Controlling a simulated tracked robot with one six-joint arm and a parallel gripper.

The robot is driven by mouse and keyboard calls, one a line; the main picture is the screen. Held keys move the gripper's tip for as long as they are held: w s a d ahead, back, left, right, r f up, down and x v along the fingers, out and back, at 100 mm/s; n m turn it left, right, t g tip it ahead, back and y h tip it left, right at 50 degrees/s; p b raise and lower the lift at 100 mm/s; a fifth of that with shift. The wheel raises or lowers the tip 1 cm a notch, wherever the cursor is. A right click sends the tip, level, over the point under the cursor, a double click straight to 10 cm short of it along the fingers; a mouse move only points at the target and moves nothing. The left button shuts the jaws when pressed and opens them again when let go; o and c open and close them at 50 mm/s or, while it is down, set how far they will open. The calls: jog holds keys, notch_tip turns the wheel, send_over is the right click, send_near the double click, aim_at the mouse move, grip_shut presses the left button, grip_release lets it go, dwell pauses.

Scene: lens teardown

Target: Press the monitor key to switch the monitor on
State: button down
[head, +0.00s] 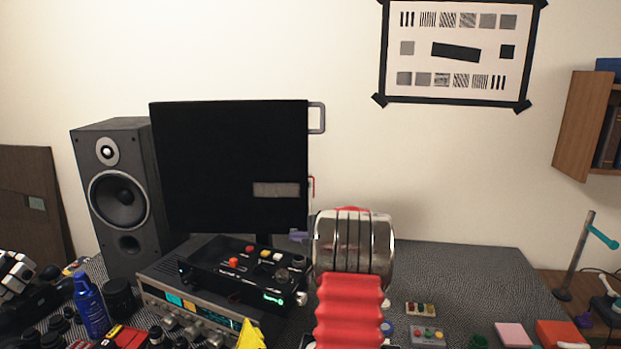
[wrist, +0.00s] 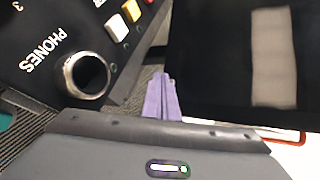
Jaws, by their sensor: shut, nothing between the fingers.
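The monitor (head: 230,150) stands at the back with a dark screen. A plain grey patch (head: 276,189) shows on its lower right; the patch also shows in the wrist view (wrist: 271,56). My gripper (head: 298,236) has purple fingers, partly hidden by my wrist, near the monitor's lower right corner. In the wrist view its fingertips (wrist: 163,76) are together and empty, between the black control box (wrist: 75,20) and the monitor. The box carries a white button (wrist: 117,27), a yellow one (wrist: 131,10) and a red one. I cannot tell which is the monitor key.
The control box sits on a silver receiver (head: 180,311) with lit displays. A metal-rimmed PHONES socket (wrist: 84,75) is close to the fingers. A loudspeaker (head: 118,195) stands left of the monitor. A blue bottle (head: 90,307) is at front left. The patterned tabletop (head: 470,275) at right is mostly clear.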

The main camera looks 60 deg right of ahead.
jog(key=shift+w+d, duration=0.1)
jog(key=shift+w, duration=0.05)
dwell(0.3)
jog(key=shift+w+d+r, duration=0.1)
jog(key=shift+w+d, duration=0.05)
jog(key=shift+d, duration=0.1)
dwell(0.4)
jog(key=shift+s+a, duration=0.25)
jog(key=shift+a, duration=0.1)
jog(key=shift+s+a, duration=0.55)
jog(key=shift+a, duration=0.3)
jog(key=shift+s+a, duration=0.6)
jog(key=shift+a, duration=0.25)
jog(key=shift+s+a, duration=0.55)
jog(key=shift+a, duration=0.3)
jog(key=shift+w, duration=0.1)
